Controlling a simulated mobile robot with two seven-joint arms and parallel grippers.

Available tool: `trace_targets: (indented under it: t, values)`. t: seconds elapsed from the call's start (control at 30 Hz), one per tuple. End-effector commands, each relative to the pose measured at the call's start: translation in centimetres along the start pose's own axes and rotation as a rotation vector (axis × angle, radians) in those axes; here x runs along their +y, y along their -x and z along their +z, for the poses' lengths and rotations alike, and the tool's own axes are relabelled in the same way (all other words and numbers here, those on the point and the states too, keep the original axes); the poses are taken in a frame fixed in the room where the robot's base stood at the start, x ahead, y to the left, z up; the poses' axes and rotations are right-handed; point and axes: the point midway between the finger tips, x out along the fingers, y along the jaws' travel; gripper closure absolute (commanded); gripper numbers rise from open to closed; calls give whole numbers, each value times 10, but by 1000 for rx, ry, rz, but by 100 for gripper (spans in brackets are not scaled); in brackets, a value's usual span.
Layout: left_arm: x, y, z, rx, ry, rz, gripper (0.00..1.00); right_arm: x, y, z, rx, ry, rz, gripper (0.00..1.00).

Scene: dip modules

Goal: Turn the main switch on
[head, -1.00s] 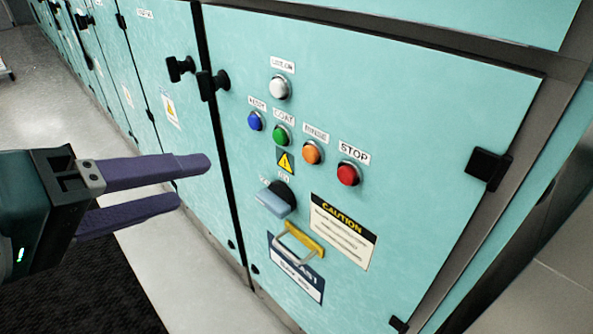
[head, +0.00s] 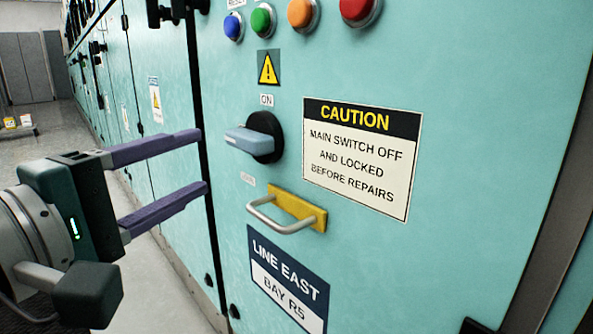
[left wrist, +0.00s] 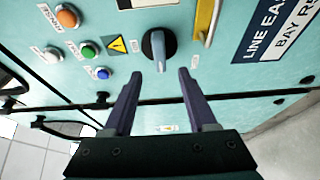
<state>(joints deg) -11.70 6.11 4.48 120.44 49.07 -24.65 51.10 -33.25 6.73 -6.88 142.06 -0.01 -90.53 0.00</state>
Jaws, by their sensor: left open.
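The main switch (head: 254,140) is a pale blue-grey lever on a round black base on the teal cabinet door. In the head view its lever points left, and an "ON" label (head: 266,100) sits just above it. It also shows in the left wrist view (left wrist: 158,50), ahead of and between the fingertips. My left gripper (head: 203,161) has two purple fingers, spread apart and empty. They stop short of the switch, to its left in the head view. The left wrist view also shows my left gripper (left wrist: 158,82) apart from the lever. My right gripper is not in view.
A metal handle on a yellow plate (head: 303,206) sticks out below the switch. Blue, green, orange and red buttons (head: 299,13) are above it. A caution sign (head: 360,155) is to the right. A black door latch (head: 172,10) protrudes at the upper left.

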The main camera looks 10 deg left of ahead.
Motion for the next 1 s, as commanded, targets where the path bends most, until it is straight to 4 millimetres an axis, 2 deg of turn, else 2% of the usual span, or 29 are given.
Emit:
trace_targets:
  t: [0.53, 0.7, 1.0]
  values:
    - [-1, -82, 0, -1, -1, 0, 43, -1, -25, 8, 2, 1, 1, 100]
    - [0, -94, 0, -1, -2, -2, 43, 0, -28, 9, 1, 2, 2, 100]
    - [1, -96, 1, -1, -2, -3, 43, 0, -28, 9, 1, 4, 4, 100]
